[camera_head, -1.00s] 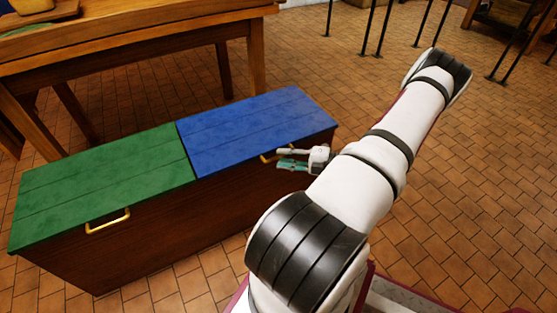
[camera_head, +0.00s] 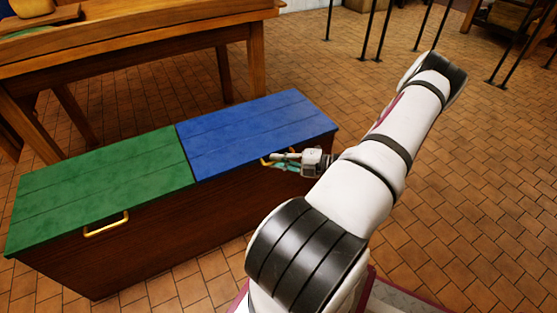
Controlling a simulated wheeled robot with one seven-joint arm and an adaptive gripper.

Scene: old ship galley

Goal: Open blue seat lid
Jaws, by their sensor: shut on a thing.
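The blue seat lid (camera_head: 255,132) forms the right half of the top of a long dark wooden bench chest. It lies flat and closed. Its brass handle (camera_head: 265,161) is on the front near the lid edge, mostly hidden by my gripper. My gripper (camera_head: 277,161) is at that handle, with its fingers shut on it, just below the lid's front edge. The arm reaches in from the right. The exact contact of the fingers is small and partly hidden.
The green seat lid (camera_head: 100,183) is closed on the left half of the chest, with its own brass handle (camera_head: 106,224). A wooden table (camera_head: 140,47) stands close behind the chest. Thin dark legs (camera_head: 371,30) stand at the back right. The tiled floor (camera_head: 470,200) at right is open.

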